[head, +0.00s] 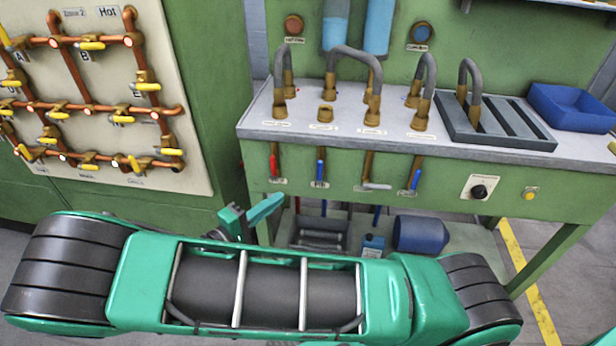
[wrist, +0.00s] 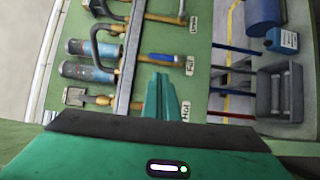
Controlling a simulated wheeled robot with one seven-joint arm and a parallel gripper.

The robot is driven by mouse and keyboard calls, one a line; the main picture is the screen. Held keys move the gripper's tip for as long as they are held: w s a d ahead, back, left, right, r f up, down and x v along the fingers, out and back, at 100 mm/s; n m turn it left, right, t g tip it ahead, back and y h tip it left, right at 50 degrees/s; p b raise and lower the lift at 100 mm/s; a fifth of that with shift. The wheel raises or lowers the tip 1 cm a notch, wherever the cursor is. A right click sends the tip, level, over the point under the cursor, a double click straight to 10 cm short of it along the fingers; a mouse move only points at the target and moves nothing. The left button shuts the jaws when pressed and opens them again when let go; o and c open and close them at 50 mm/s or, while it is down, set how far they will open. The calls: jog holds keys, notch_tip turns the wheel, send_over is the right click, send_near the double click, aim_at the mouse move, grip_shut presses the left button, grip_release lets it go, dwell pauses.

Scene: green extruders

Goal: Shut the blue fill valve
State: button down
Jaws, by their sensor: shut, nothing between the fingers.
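The blue fill valve is a lever (head: 320,168) on a brass pipe under the bench top, second from the left in the head view. In the wrist view its blue handle (wrist: 162,58) lies in line with its pipe, beside a label reading "Fill". In the head view the handle hangs straight down. My gripper (head: 279,198) is shut and empty, below and left of the lever in the head view. In the wrist view its teal fingers (wrist: 162,78) point toward the handle, with a small gap seemingly between them. Depth is hard to judge.
A red lever (head: 273,162) hangs left of the blue one. A sideways grey lever (head: 376,186) and another blue lever (head: 415,179) are to the right. The bench (head: 290,130) carries curved hoses. A pipe panel (head: 195,130) stands left. A blue canister (head: 420,234) lies below.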

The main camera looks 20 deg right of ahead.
aim_at(320, 172)
jog(key=x, duration=1.4)
jog(key=shift+a, duration=0.15)
